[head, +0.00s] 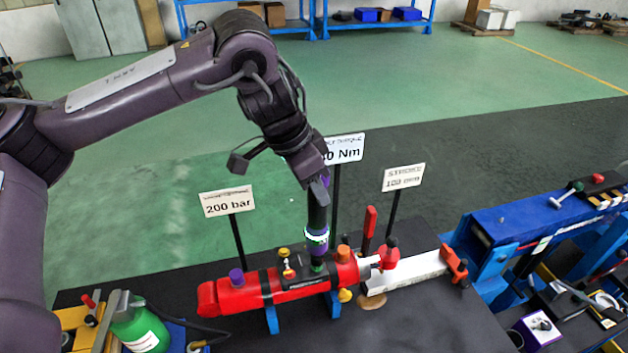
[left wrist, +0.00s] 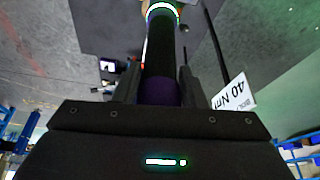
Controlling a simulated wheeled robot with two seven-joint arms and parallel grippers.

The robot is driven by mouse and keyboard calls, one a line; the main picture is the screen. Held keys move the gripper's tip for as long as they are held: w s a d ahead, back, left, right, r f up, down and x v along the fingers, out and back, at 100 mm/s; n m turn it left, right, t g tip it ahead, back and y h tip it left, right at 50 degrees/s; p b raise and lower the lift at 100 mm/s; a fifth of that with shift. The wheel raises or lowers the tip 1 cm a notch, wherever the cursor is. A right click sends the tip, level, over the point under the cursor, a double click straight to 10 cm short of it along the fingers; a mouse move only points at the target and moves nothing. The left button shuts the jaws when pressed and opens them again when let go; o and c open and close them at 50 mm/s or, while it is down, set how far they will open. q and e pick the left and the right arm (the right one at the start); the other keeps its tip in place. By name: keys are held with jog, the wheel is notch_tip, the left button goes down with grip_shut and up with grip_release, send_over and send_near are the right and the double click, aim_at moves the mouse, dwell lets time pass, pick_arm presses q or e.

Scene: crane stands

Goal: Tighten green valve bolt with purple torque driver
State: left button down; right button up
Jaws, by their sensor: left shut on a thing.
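The purple torque driver (head: 316,236) is a dark, upright tool with purple parts and a glowing white-green ring. My left gripper (head: 319,188) is shut on its upper part. In the left wrist view the driver (left wrist: 160,60) runs away from the camera between the two fingers (left wrist: 159,88). The driver's lower end stands over the green valve bolt (head: 317,266) on the red cylinder (head: 240,295). The tip and bolt appear to meet, but the driver hides part of the contact, so I cannot tell whether it is seated. My right gripper is not in view.
The cylinder also carries a purple cap (head: 236,276), a yellow-topped fitting (head: 284,254) and an orange cap (head: 343,253). Signs on posts stand behind: "200 bar" (head: 227,201), "40 Nm" (head: 346,149), and a stroke sign (head: 403,177). A green bottle (head: 140,328) stands front left.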

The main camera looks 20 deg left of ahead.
pick_arm(q)
jog(key=shift+f+b, duration=0.55)
jog(key=shift+f, duration=0.2)
dwell(0.8)
jog(key=shift+f+p, duration=0.15)
jog(key=shift+p, duration=0.65)
dwell(2.0)
jog(key=shift+p, duration=0.45)
dwell(1.3)
